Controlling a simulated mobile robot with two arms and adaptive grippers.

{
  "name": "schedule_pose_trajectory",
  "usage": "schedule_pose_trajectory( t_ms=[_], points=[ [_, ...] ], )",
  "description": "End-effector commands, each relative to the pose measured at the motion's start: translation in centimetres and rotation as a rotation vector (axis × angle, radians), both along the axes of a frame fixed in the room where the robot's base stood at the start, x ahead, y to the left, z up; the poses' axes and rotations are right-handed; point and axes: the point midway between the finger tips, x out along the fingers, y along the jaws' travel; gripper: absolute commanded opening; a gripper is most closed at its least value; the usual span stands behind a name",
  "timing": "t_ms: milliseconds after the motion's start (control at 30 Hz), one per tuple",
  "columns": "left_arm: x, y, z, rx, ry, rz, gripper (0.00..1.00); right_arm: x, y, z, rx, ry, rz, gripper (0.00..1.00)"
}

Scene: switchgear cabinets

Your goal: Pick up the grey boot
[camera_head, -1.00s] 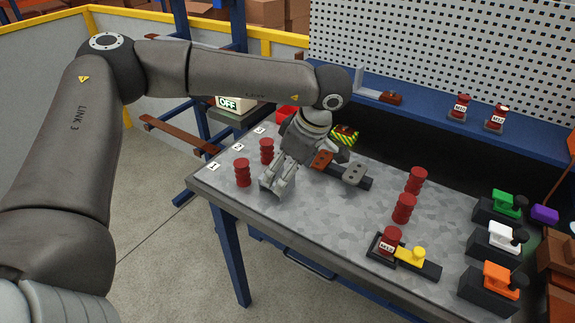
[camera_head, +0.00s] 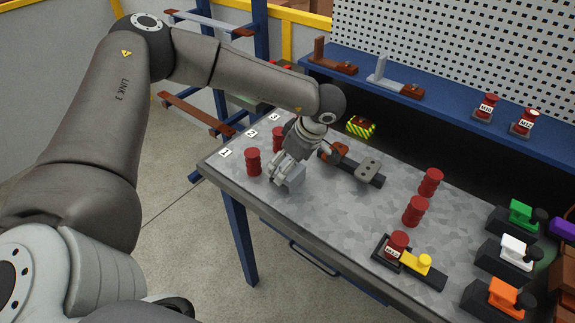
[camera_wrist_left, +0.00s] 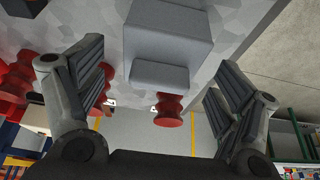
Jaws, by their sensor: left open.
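A plain grey stepped block, which I take to be the grey boot (camera_head: 292,178), stands on the metal table near its front left edge. In the left wrist view the grey boot (camera_wrist_left: 166,45) lies between the fingers, its lower step toward the palm. My left gripper (camera_head: 281,172) is just above and beside it in the head view, partly covering it. In the left wrist view the left gripper (camera_wrist_left: 158,92) is open, with gaps between each finger and the block. Contact is not visible. My right gripper is not in view.
A red ribbed post (camera_head: 253,162) stands close left of the gripper, with another behind. A black base with a grey two-holed piece (camera_head: 369,167) is to the right. More red posts (camera_head: 415,211) and a yellow-handled device (camera_head: 418,263) stand farther right. The table's front middle is clear.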

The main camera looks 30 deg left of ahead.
Motion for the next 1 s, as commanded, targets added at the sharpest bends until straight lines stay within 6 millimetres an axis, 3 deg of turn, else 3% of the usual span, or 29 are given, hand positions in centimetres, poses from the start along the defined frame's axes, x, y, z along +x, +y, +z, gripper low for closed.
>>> schedule_pose_trajectory(
  t_ms=[133, 367, 767, 1000],
  points=[
    [0.0, 0.5, -1.3, 0.000, 0.000, -0.001, 0.88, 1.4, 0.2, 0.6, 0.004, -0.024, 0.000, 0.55],
    [0.1, 0.5, -1.6, 0.000, -0.001, -0.001, 0.88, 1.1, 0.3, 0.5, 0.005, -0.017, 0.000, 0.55],
    [0.1, 0.5, -1.6, -0.001, 0.000, -0.001, 0.39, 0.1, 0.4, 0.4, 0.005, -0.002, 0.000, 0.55],
    [0.1, 0.5, -1.5, -0.001, 0.000, -0.001, 0.38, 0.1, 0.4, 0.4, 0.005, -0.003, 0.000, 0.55]
  ],
)
